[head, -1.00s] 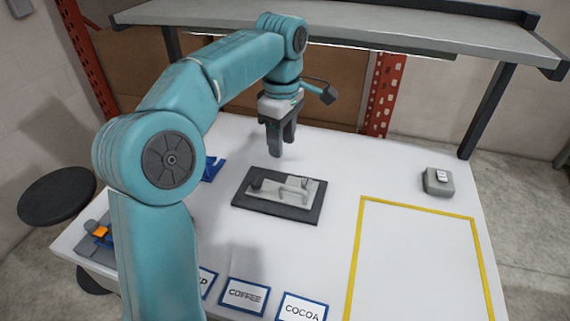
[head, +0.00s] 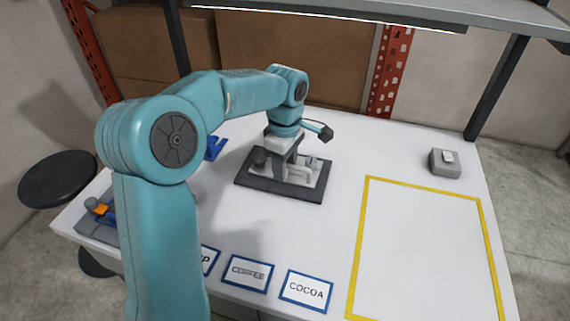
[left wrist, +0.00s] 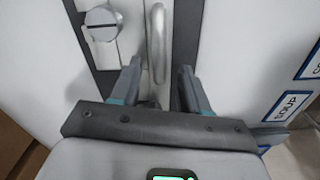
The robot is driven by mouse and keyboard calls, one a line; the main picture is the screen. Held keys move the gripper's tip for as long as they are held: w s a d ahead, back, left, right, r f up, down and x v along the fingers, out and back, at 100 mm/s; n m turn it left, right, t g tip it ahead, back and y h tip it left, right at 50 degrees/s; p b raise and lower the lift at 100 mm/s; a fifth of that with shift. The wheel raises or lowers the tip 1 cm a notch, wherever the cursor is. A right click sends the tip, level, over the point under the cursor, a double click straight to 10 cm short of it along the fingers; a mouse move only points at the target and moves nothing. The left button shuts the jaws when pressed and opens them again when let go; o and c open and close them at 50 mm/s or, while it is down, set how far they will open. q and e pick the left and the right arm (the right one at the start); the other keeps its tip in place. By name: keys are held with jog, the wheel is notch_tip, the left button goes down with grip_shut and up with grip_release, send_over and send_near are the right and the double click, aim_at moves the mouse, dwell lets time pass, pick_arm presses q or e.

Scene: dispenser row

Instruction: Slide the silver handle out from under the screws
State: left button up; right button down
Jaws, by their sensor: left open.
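A dark base plate (head: 247,182) lies on the white table and carries a pale grey fixture. In the left wrist view, the silver handle (left wrist: 157,38) is a rounded bar standing between my left gripper's fingers (left wrist: 160,68), which are open on either side of it. One slotted screw (left wrist: 103,23) shows on a pale plate to the left of the handle. In the head view my left gripper (head: 283,173) points down over the fixture and hides part of it. My right gripper is not in view.
A yellow-taped rectangle (head: 362,245) encloses empty table on the right. A small grey box (head: 444,164) stands beyond it. Cards reading COFFEE (head: 248,272) and COCOA (head: 305,290) lie at the front. A blue part (head: 215,148) lies left of the base plate. A shelf (head: 330,15) overhangs the back.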

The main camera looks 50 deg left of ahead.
pick_arm(q)
grip_shut()
jog(key=shift+r, duration=0.15)
